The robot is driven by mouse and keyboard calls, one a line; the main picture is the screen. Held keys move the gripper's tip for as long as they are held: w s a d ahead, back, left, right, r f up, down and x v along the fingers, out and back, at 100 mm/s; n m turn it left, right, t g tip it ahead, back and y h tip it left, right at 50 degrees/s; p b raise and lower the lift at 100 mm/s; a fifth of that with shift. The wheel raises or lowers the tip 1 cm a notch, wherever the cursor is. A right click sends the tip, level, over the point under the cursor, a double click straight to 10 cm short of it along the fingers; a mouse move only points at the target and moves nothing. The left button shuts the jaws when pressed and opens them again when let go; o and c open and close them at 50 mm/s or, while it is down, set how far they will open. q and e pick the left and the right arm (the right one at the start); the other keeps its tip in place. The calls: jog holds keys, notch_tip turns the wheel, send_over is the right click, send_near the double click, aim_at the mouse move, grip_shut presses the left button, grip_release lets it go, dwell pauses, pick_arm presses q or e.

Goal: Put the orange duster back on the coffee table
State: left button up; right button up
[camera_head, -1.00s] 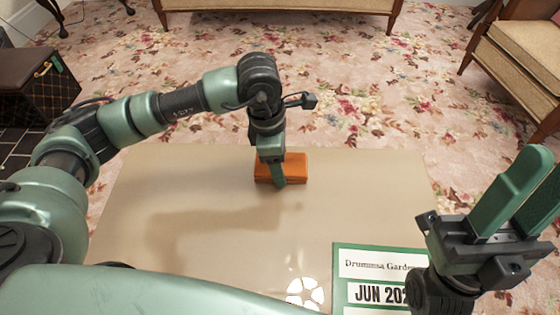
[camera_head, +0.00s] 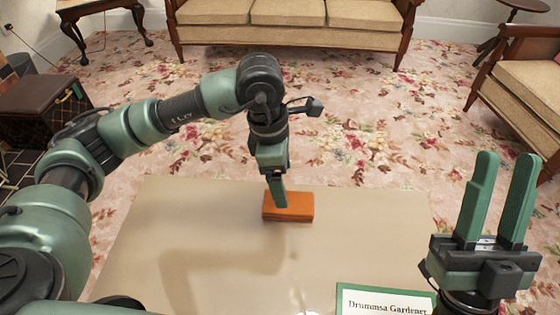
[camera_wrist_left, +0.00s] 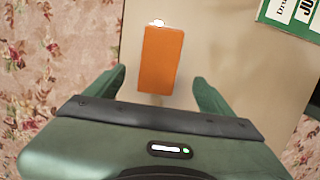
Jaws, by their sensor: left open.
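The orange duster (camera_head: 290,208) is a small block lying on the beige coffee table (camera_head: 200,225), near its far edge. My left gripper (camera_head: 276,192) points down just beside and above the duster in the head view. In the left wrist view, the duster (camera_wrist_left: 161,60) lies ahead of the two spread fingers of the left gripper (camera_wrist_left: 158,88), apart from both. The left gripper is open and empty. My right gripper (camera_head: 496,200) is raised at the right, fingers apart and pointing up, with nothing between them.
A green-and-white calendar sheet (camera_head: 384,302) lies on the table's near right part. A brown case (camera_head: 40,105) stands at the left. A sofa (camera_head: 285,25) is at the back and an armchair (camera_head: 525,85) at the right. Flowered carpet surrounds the table.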

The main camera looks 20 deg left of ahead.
pick_arm(q)
jog(key=r, duration=0.3)
jog(key=shift+a+r+p, duration=0.15)
jog(key=shift+a+p, duration=0.1)
jog(key=shift+p, duration=0.05)
pick_arm(e)
jog(key=w+f, duration=0.1)
jog(key=w+g, duration=0.1)
jog(key=w+f+g+h, duration=0.1)
jog(key=shift+w+a+f, duration=0.3)
jog(key=shift+a, duration=0.05)
pick_arm(q)
jog(key=shift+s, duration=0.1)
